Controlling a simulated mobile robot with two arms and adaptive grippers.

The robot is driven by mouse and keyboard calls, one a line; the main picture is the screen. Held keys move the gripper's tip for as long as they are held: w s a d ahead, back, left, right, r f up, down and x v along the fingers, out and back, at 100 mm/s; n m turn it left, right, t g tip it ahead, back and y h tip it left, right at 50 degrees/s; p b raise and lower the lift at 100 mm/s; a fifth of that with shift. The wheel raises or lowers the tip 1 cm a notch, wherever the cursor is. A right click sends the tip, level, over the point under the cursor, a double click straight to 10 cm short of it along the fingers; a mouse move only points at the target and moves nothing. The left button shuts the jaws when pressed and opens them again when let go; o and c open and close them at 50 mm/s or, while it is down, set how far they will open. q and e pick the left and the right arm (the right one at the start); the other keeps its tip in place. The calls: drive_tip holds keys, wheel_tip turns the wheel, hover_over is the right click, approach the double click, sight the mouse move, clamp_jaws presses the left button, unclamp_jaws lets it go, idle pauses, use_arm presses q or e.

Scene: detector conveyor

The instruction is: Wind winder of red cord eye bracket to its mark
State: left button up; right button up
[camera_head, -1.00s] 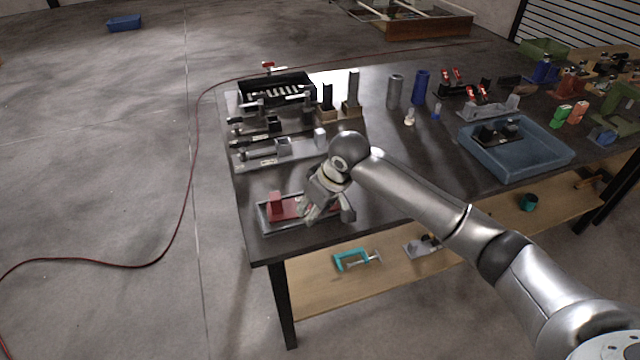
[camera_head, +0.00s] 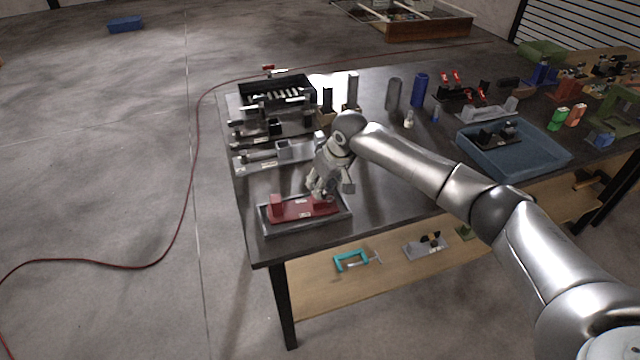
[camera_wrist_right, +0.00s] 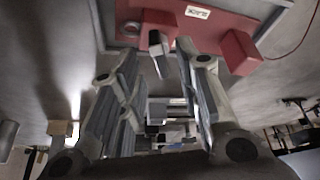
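The red bracket (camera_head: 298,211) lies in a shallow grey tray (camera_head: 262,225) at the table's front left corner. It has an upright red block at its left end and a white label. In the right wrist view the red bracket (camera_wrist_right: 225,27) is at the top, and a small grey lever-like part (camera_wrist_right: 158,52), perhaps the winder, stands out from it. My right gripper (camera_head: 319,193) is at the bracket's right end and covers part of it. In the wrist view its fingers (camera_wrist_right: 157,62) are apart on either side of the grey part, with gaps showing. No cord or mark can be made out. My left gripper is out of view.
Behind the tray stand grey fixtures (camera_head: 270,155) and a black rack (camera_head: 275,90). A blue bin (camera_head: 550,165) and upright cylinders (camera_head: 419,90) are to the right. A teal clamp (camera_head: 352,261) lies on the lower shelf. The tabletop right of the tray is clear.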

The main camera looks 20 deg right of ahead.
drive_tip(key=shift+x, duration=1)
drive_tip(key=shift+c, duration=0.5)
clamp_jaws()
